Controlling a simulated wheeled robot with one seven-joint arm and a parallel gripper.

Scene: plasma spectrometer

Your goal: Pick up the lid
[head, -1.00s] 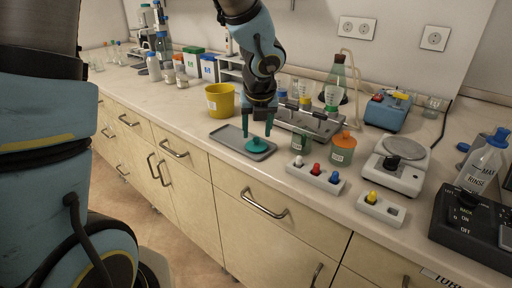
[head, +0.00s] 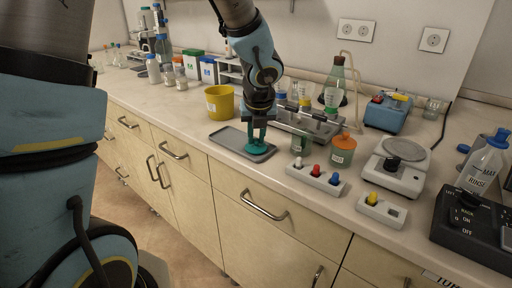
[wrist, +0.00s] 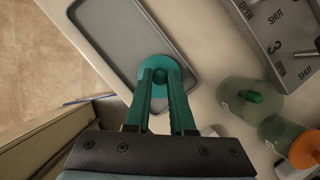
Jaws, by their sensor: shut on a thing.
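The lid is a teal-green disc with a raised knob (wrist: 158,64); in the head view the lid (head: 256,149) lies low at the right end of a grey tray (head: 229,138). The tray also shows in the wrist view (wrist: 108,30). My gripper (head: 258,141) points down over the lid. In the wrist view my gripper (wrist: 160,78) has its two green fingers closed in on the knob. I cannot tell whether the lid touches the tray.
A yellow bucket (head: 220,102) stands behind the tray. To the right are a green-tinted jar (head: 299,138), an orange-capped jar (head: 342,148) and a white rack with coloured caps (head: 315,178). The counter's front edge runs close before the tray.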

